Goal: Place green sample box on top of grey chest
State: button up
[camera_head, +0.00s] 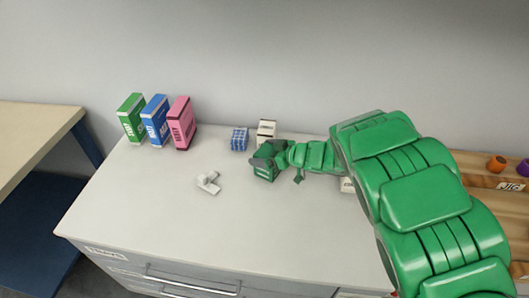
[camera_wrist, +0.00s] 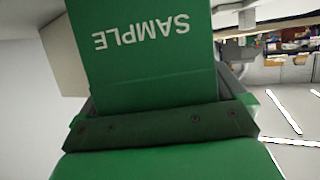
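The green sample box (camera_head: 266,172) is at my gripper, over the top of the grey chest (camera_head: 160,205). In the wrist view the sample box (camera_wrist: 145,65) fills the middle, right up against my gripper, with the word SAMPLE upside down. My gripper (camera_head: 267,160) reaches in from the right and appears shut on the box. The fingertips are mostly hidden by the box in the wrist view. I cannot tell whether the box's underside touches the chest top.
Green (camera_head: 131,117), blue (camera_head: 155,120) and pink (camera_head: 181,123) boxes stand at the chest's back left. A blue checkered box (camera_head: 239,139) and a white box (camera_head: 266,129) are close behind my gripper. A white angled piece (camera_head: 208,182) lies left of it. The front left top is clear.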

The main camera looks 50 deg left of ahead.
jog(key=shift+r, duration=0.2)
jog(key=v, duration=1.2)
